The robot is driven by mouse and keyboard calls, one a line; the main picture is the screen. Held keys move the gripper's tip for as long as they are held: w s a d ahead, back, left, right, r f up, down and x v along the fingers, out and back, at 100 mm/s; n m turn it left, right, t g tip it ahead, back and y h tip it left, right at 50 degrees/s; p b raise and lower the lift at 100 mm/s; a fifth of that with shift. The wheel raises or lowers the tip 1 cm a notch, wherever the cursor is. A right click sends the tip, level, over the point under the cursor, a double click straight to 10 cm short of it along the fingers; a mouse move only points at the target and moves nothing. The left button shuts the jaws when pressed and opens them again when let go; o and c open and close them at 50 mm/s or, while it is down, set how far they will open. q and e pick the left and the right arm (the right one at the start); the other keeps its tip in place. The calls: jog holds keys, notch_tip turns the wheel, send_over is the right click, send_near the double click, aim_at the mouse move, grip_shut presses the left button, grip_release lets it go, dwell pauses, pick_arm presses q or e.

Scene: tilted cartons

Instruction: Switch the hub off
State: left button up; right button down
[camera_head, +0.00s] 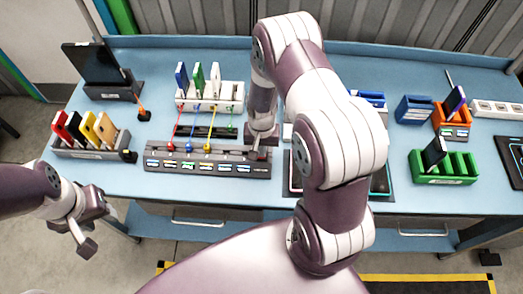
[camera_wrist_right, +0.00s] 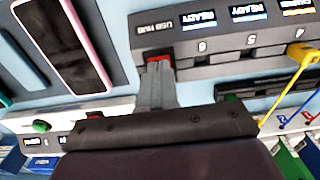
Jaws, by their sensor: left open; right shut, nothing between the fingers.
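The grey USB hub (camera_head: 200,163) lies along the front middle of the table, with a row of lit displays. It also shows in the right wrist view (camera_wrist_right: 215,42), some displays reading READY. A red switch (camera_wrist_right: 158,58) sits at the hub's labelled end. My right gripper (camera_wrist_right: 157,75) is shut and empty, its tips right at the red switch and partly covering it. I cannot tell whether they press it. In the head view my right gripper (camera_head: 258,153) is over the hub's right end. My left gripper (camera_head: 93,232) is open and empty in front of the table.
Red, blue and yellow cables run from the hub to a white rack (camera_head: 212,97) behind. A pink-edged phone (camera_wrist_right: 65,40) lies beside the hub. A card holder (camera_head: 92,147) stands left; a green bin (camera_head: 443,166) and orange holder (camera_head: 452,122) stand right. My right arm hides the table's middle.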

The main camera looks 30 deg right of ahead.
jog(key=shift+f, duration=0.1)
notch_tip(320, 180, up, 7)
jog(key=p, duration=0.6)
dwell(0.4)
